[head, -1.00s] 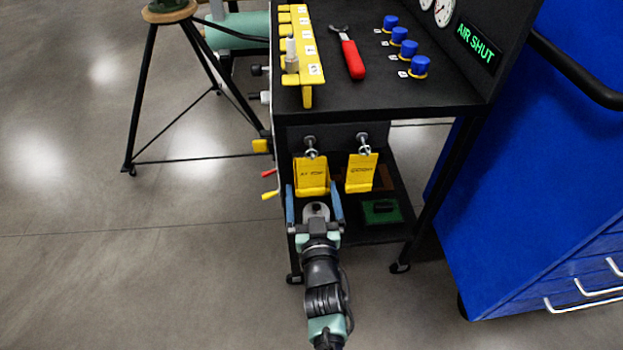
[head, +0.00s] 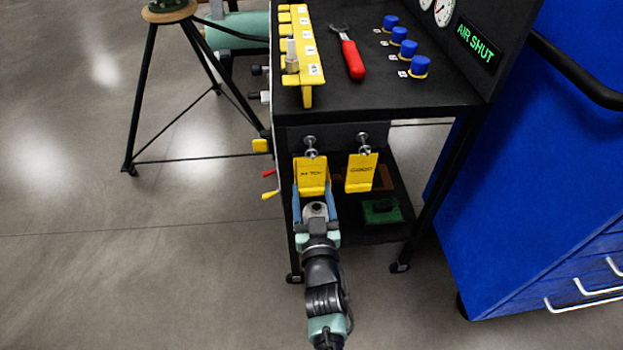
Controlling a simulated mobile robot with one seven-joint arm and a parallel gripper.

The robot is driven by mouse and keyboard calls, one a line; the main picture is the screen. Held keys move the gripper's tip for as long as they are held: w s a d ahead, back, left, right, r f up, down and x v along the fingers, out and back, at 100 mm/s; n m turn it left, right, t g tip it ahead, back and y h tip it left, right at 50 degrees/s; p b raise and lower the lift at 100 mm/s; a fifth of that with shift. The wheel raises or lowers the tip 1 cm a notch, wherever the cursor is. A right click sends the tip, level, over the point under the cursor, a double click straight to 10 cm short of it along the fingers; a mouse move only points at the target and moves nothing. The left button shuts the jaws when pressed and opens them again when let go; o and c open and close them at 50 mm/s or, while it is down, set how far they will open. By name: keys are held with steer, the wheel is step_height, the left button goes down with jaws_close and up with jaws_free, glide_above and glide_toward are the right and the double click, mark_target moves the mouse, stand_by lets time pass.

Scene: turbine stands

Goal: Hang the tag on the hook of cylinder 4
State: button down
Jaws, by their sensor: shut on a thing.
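Two yellow tags hang from metal hooks on the front of the black cart. The left tag (head: 312,172) hangs from the left hook (head: 311,150), with black lettering too blurred to read surely. The right tag (head: 361,173) hangs from the right hook (head: 364,147). My gripper (head: 312,192) is at the lower part of the left tag, its blue fingers closed on the tag's sides. The tag still appears to be at its hook. I cannot make out cylinder 4 or its hook.
The black cart top (head: 400,92) bears a yellow numbered rack (head: 307,60), a red-handled wrench (head: 352,58) and several blue knobs. A tripod (head: 141,95) stands at left. A blue cabinet (head: 540,170) stands close at right. The floor at left front is clear.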

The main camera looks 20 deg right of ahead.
steer(key=shift+p+v, duration=0.45)
steer(key=shift+v, duration=1.1)
stand_by(0.6)
steer(key=shift+p+v, duration=0.35)
steer(key=shift+v, duration=1.6)
steer(key=shift+r, duration=0.15)
